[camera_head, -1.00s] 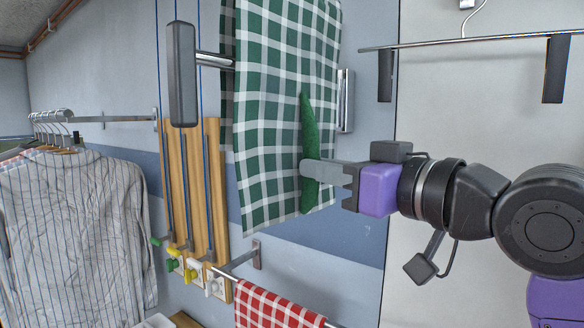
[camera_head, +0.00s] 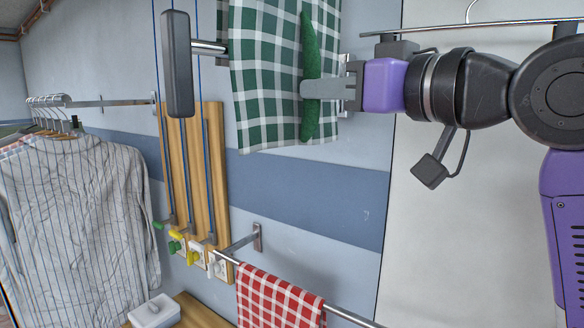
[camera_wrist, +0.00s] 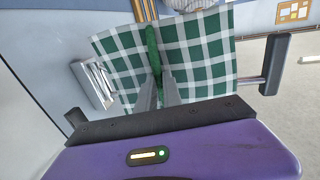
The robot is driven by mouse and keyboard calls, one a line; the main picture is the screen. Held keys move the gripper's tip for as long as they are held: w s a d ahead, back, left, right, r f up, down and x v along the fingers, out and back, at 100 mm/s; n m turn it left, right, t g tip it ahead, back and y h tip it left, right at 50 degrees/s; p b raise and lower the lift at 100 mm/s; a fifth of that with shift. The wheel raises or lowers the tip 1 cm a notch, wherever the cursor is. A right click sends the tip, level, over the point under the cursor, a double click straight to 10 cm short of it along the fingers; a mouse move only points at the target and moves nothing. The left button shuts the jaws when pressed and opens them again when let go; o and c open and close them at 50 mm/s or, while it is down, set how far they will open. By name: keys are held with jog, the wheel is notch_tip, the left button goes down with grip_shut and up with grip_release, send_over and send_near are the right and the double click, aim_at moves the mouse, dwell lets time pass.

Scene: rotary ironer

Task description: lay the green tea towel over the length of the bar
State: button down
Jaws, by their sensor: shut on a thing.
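The green tea towel (camera_head: 270,100) is green-and-white checked and hangs down high in the head view, its top cut off by the frame. My gripper (camera_head: 312,88) is shut on a dark green ridged strip (camera_head: 311,40) at the towel's front; the towel moves with it. In the wrist view the towel (camera_wrist: 205,60) spreads beyond my fingers (camera_wrist: 158,92). A chrome bar (camera_head: 210,47) with a dark grey end piece (camera_head: 178,65) runs behind the towel's left edge. It also shows in the wrist view (camera_wrist: 250,80). Whether the towel lies over this bar is hidden.
A red-checked towel (camera_head: 278,298) hangs on a lower chrome rail (camera_head: 345,314). A wooden board (camera_head: 200,150) with coloured knobs is on the wall. A striped shirt (camera_head: 75,200) hangs at left. A hanger rail (camera_head: 470,24) is above my arm.

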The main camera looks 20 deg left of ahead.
notch_tip(320, 180, up, 15)
jog(key=shift+f, duration=0.2)
dwell(1.0)
jog(key=w+d+b+v, duration=0.1)
jog(key=v, duration=0.7)
jog(key=shift+w, duration=0.2)
dwell(0.5)
jog(key=shift+a, duration=0.1)
